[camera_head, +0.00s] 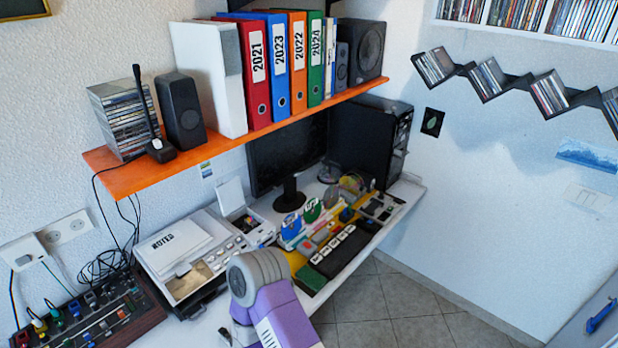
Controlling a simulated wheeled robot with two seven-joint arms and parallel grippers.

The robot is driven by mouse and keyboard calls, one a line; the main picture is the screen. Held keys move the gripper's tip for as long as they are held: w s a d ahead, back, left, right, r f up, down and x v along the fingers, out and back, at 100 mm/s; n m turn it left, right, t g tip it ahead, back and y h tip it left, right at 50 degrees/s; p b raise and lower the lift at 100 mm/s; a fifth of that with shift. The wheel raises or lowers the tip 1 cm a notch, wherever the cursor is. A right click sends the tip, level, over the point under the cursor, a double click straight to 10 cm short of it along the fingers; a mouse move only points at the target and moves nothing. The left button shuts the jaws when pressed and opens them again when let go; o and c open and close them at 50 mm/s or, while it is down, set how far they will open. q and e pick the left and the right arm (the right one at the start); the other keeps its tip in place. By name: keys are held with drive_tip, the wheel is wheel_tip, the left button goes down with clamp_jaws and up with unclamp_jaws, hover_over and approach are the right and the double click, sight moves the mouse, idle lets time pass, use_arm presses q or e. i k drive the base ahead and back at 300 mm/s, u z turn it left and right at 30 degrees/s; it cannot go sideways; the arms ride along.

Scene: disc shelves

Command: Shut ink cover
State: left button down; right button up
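A white printer-like machine (190,262) stands on the desk, with a white panel marked "NOTES" (172,243) lying on its top. At its right is a small white unit with an open compartment (249,222). A thin white flap (231,194) stands up at the back of this compartment and looks like the ink cover, raised open. The inside of the compartment is dark and too small to make out. A grey and purple arm link of mine rises from the bottom edge in front of the machine. Neither of my grippers shows.
An orange shelf (225,142) with binders and speakers hangs above the desk. A mixer (95,322) sits at lower left. A monitor (287,152) stands behind; a black keypad (340,250) and several coloured items crowd the desk's right. Tiled floor (400,315) is clear.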

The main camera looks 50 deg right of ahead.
sight(230, 195)
drive_tip(key=z, duration=1.25)
drive_tip(key=i, duration=0.2)
